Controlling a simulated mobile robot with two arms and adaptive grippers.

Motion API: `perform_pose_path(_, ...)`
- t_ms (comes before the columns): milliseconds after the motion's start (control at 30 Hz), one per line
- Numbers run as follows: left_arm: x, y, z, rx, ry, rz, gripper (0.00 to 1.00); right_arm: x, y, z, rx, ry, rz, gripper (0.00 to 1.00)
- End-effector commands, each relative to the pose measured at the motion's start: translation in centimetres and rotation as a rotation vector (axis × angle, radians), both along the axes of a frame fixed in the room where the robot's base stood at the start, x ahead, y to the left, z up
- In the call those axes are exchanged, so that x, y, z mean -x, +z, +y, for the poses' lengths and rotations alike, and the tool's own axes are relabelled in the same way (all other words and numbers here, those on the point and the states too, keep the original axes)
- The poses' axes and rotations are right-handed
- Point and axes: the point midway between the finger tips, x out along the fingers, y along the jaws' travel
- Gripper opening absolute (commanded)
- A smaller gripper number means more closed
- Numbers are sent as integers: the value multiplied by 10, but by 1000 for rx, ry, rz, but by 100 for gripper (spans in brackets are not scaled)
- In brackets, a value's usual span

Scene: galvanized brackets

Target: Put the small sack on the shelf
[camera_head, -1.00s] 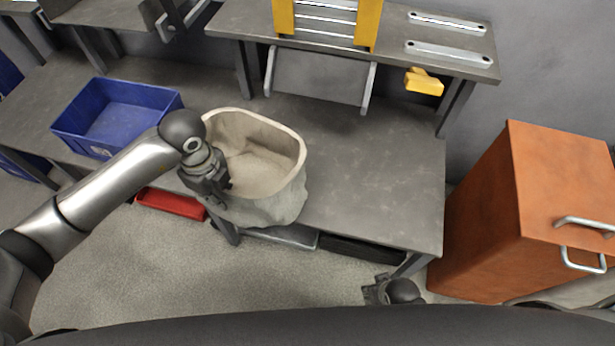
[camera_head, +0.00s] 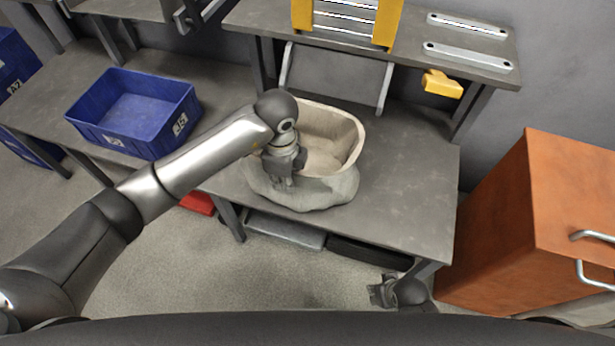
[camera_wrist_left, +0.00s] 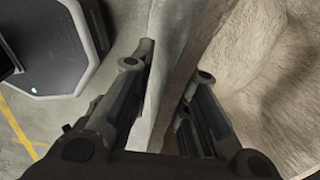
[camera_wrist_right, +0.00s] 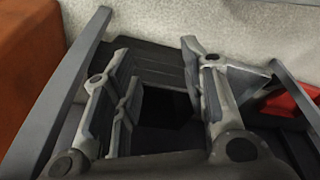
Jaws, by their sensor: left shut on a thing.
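The sack is a pale beige, open-topped bag (camera_head: 330,187) in the middle of the head view, upright with its mouth up. It is over the front part of the grey workbench (camera_head: 410,190); I cannot tell whether its base touches the bench. My left gripper (camera_head: 283,182) is shut on the sack's near rim, and the left wrist view shows the sack wall (camera_wrist_left: 178,65) between the fingers. A grey raised shelf (camera_head: 410,38) runs above the back of the bench. My right gripper (camera_head: 382,293) is low in front of the bench, open and empty in the right wrist view (camera_wrist_right: 155,55).
A blue bin (camera_head: 150,143) stands on the bench to the left. The raised shelf carries a yellow rack (camera_head: 388,22) and metal brackets (camera_head: 468,57). An orange cabinet (camera_head: 490,220) stands right. The bench right of the sack is clear.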

Motion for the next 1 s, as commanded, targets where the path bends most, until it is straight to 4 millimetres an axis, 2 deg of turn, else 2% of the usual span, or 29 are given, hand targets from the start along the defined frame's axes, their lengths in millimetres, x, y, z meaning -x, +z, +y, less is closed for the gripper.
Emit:
perform_pose_path(100,-5,2,-13,4,0,-6,0,-2,3,0,0,0,-2,40)
perform_pose_path(267,-6,2,-21,4,0,-5,0,-2,4,0,1,0,2,40)
perform_pose_path(533,-13,2,-54,4,-2,-5,0,-7,13,1,-2,-1,-8,40)
perform_pose_path(667,-12,-12,-50,1,1,-4,0,-5,22,-1,1,-2,-7,40)
perform_pose_path(967,-12,-13,-50,3,0,-5,0,-5,23,0,0,-2,-7,40)
perform_pose_path(1000,-11,-15,-49,0,0,1,21,-5,23,0,0,-2,-7,40)
